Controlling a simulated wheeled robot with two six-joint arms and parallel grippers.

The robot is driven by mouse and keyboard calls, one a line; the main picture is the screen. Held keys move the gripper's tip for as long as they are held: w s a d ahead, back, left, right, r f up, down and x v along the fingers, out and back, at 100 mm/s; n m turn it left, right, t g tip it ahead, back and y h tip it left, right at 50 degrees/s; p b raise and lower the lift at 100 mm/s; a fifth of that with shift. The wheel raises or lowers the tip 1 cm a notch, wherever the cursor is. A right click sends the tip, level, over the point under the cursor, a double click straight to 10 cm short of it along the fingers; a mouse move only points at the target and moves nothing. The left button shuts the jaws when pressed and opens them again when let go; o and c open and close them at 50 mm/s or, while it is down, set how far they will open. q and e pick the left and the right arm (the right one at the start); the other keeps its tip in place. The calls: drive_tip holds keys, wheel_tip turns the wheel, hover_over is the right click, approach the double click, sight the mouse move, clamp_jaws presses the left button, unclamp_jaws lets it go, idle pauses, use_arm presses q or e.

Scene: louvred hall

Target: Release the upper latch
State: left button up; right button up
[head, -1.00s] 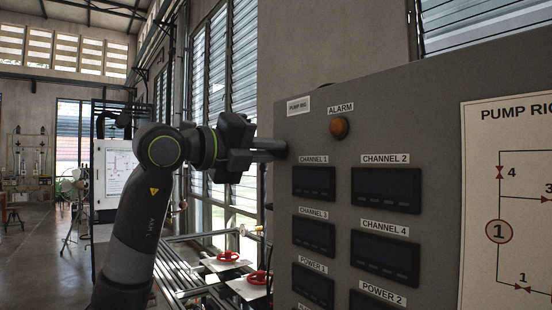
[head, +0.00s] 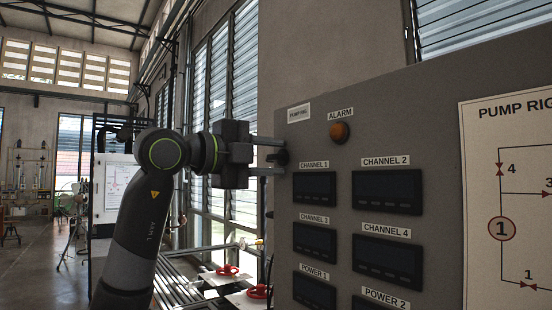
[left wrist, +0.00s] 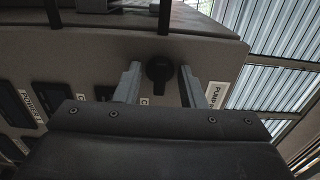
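The upper latch (head: 281,158) is a small black knob or handle at the left edge of the grey panel, left of the CHANNEL 1 display. In the left wrist view the latch (left wrist: 159,70) sits between my finger tips, with a gap on both sides. My left gripper (head: 278,157) is open, one finger above the latch and one below it in the head view. The fingers (left wrist: 159,78) reach toward the panel face; I cannot tell whether they touch it. My right gripper is in neither view.
The grey panel (head: 435,112) carries an orange alarm lamp (head: 340,132), several dark displays and a pump rig diagram (head: 508,190). Red valve wheels (head: 228,270) stand lower left, behind the panel. The louvred windows rise behind my left arm.

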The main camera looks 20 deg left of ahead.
use_arm(q)
drive_tip(key=shift+s+a+f, duration=0.1)
drive_tip(key=shift+s+a, duration=0.05)
drive_tip(key=shift+s, duration=0.1)
drive_tip(key=b+v, duration=0.3)
drive_tip(key=v, duration=0.3)
drive_tip(key=shift+s+a, duration=0.15)
drive_tip(key=shift+s, duration=0.05)
drive_tip(key=b+v, duration=0.4)
drive_tip(key=v, duration=1.3)
drive_tip(key=shift+a+b, duration=0.15)
drive_tip(key=shift+b, duration=0.2)
drive_tip(key=shift+c, duration=0.4)
idle(1.2)
